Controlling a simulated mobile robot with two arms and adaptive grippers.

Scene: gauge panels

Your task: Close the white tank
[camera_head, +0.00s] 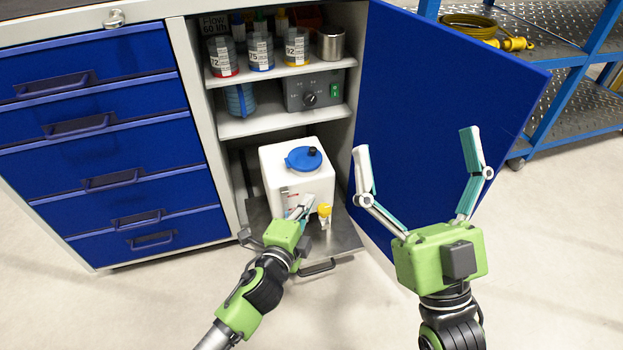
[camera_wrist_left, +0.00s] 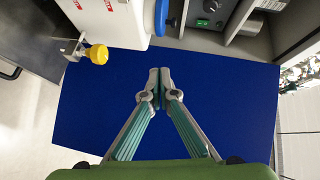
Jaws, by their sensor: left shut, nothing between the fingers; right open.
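The white tank (camera_head: 291,178) stands on the bottom pull-out shelf of the open cabinet, with a blue lid (camera_head: 303,158) on top. A yellow tap handle (camera_head: 324,211) shows at its lower front right. My left gripper (camera_head: 304,205) is in front of the tank, its fingertips close to the front face; contact cannot be told. In the left wrist view the fingers (camera_wrist_left: 160,72) are shut and empty, with the tank (camera_wrist_left: 117,20) and yellow handle (camera_wrist_left: 97,54) beyond to the upper left. My right gripper (camera_head: 416,150) is open and empty, in front of the open blue door.
The blue cabinet door (camera_head: 440,100) stands open on the right. Labelled jars (camera_head: 261,52) and a control box (camera_head: 313,91) sit on the upper shelves. Blue drawers (camera_head: 115,175) are at left, a metal rack (camera_head: 570,65) at right. The floor in front is clear.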

